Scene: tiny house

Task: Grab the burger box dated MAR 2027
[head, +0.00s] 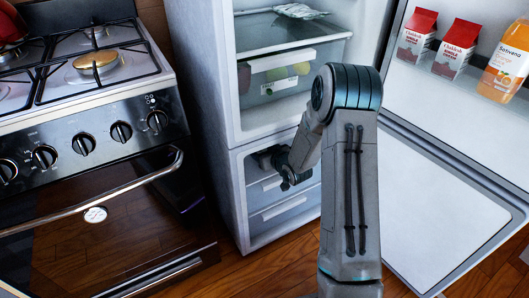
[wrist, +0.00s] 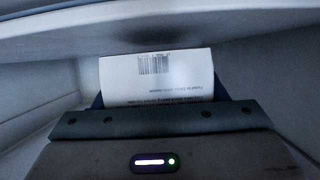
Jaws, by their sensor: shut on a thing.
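In the head view, my gripper (head: 288,180) reaches into the lower compartment of the open fridge, above the drawers. In the wrist view, my gripper (wrist: 160,103) is shut on a white box (wrist: 157,77), with a dark finger at each side of it. The box face toward the camera carries a barcode and small upside-down print. The print is too small to read, and no date can be made out. The box cannot be made out in the head view.
The fridge door (head: 440,205) stands open at the right, with red-and-white cartons (head: 457,48) and an orange juice bottle (head: 506,62) on its shelf. Clear drawers (head: 284,210) lie below my gripper. A stove (head: 85,150) stands at the left. A compartment ceiling (wrist: 160,20) is close above the box.

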